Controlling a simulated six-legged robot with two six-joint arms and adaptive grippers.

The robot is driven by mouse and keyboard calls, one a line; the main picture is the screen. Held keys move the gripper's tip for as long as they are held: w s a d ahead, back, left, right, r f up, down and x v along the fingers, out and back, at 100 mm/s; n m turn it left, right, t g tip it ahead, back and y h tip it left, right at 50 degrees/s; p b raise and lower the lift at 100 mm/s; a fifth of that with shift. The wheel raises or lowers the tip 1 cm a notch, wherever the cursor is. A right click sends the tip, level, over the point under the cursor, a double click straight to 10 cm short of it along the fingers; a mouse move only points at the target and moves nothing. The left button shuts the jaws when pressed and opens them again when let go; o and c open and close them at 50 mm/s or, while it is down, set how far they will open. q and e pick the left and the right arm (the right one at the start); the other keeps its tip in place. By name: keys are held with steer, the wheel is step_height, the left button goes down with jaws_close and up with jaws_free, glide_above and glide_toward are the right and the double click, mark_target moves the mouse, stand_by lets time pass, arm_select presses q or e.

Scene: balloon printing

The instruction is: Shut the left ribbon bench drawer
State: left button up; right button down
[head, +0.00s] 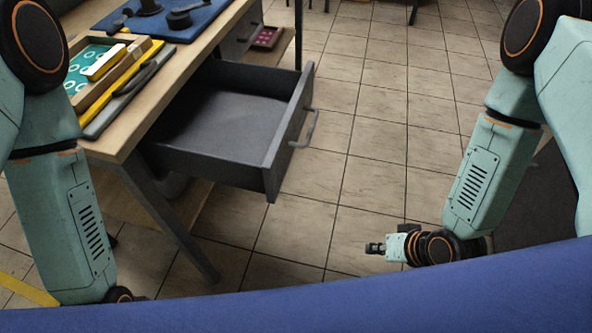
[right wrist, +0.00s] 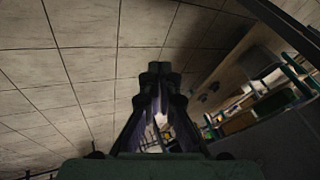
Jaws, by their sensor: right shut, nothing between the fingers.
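The left ribbon bench drawer (head: 240,123) is pulled well out from under the wooden bench top (head: 128,125). It is dark grey and looks empty. Its handle (head: 304,130) is on the front panel, facing right. My right gripper (head: 374,248) is low over the floor, to the right of the drawer and nearer to me, apart from it. It is shut and empty; its fingers (right wrist: 160,78) also meet in the right wrist view. My left arm comes in at the left, and its gripper is out of the picture.
On the bench lie a wooden tray (head: 118,80) with a teal sheet, yellow and grey bars, and a blue mat (head: 185,24) with dark parts. A second drawer (head: 238,35) farther back looks closed. A bench leg (head: 170,222) stands near me. Tiled floor (head: 375,120) right of the drawer is clear.

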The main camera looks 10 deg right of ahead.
mark_target(281, 168)
steer(key=w+r+m+t+y+b, duration=0.1)
steer(key=w+r+t+y, duration=0.35)
steer(key=w, duration=0.55)
steer(key=s+a+r+m+g+y, duration=0.2)
steer(key=a+r+y, duration=0.1)
steer(key=r+y, duration=0.6)
steer(key=b+x, duration=0.1)
steer(key=x, duration=0.6)
steer(key=b+x, duration=0.1)
steer(key=x, duration=0.6)
steer(key=shift+w+a+f+b, duration=0.1)
steer(key=shift+a+f+b, duration=0.05)
steer(key=shift+b, duration=0.25)
steer(key=shift+a, duration=0.1)
